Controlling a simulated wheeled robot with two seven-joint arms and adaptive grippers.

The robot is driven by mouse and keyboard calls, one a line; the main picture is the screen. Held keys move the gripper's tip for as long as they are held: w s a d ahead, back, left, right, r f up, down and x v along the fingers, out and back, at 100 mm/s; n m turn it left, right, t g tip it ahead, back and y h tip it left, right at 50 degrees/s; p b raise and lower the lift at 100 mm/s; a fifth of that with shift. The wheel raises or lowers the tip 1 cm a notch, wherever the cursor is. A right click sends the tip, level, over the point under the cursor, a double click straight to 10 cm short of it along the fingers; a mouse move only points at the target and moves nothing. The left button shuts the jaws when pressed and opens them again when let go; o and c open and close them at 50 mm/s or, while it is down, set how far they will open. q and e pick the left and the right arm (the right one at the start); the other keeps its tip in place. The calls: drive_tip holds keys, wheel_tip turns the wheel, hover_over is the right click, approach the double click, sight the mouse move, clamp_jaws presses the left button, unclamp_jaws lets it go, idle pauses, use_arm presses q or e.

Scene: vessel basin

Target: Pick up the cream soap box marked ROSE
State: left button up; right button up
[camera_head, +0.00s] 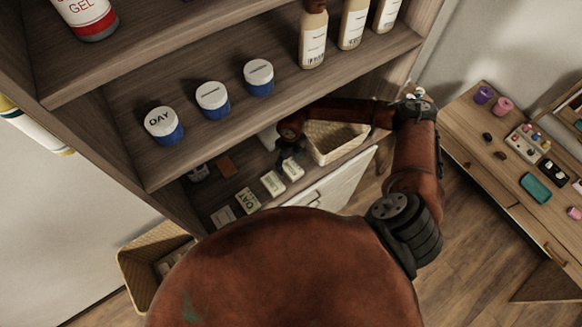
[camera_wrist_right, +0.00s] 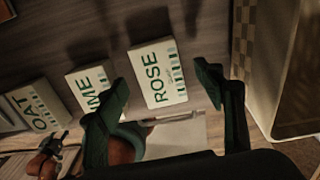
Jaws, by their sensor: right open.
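The cream ROSE soap box (camera_wrist_right: 158,72) lies on the wooden shelf, its green lettering and barcode facing up. In the right wrist view it is between and beyond the fingertips of my right gripper (camera_wrist_right: 164,80), which is open with nothing held. In the head view my right gripper (camera_head: 291,156) is inside the lower shelf, just above the rightmost cream box (camera_head: 293,170); its lettering is too small to read there. The box ending in ME (camera_wrist_right: 91,87) and the OAT box (camera_wrist_right: 37,107) lie to the left.
A wicker basket (camera_head: 336,140) stands right of the boxes on the shelf. The upper shelf board (camera_head: 215,135), with blue-and-white jars (camera_head: 212,100), overhangs my right arm. Another basket (camera_head: 135,262) stands at lower left. A side table (camera_head: 500,170) with small items is at right.

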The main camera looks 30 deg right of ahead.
sight(290, 166)
wheel_tip(290, 166, down, 2)
drive_tip(key=shift+w+f, duration=0.1)
drive_tip(key=shift+f, duration=0.05)
drive_tip(key=shift+f+p, duration=0.3)
drive_tip(key=shift+f, duration=0.05)
drive_tip(key=c, duration=1.3)
use_arm(q)
drive_tip(key=shift+w+r, duration=0.3)
drive_tip(key=shift+w, duration=0.35)
drive_tip(key=shift+w+r, duration=0.3)
drive_tip(key=shift+w, duration=0.3)
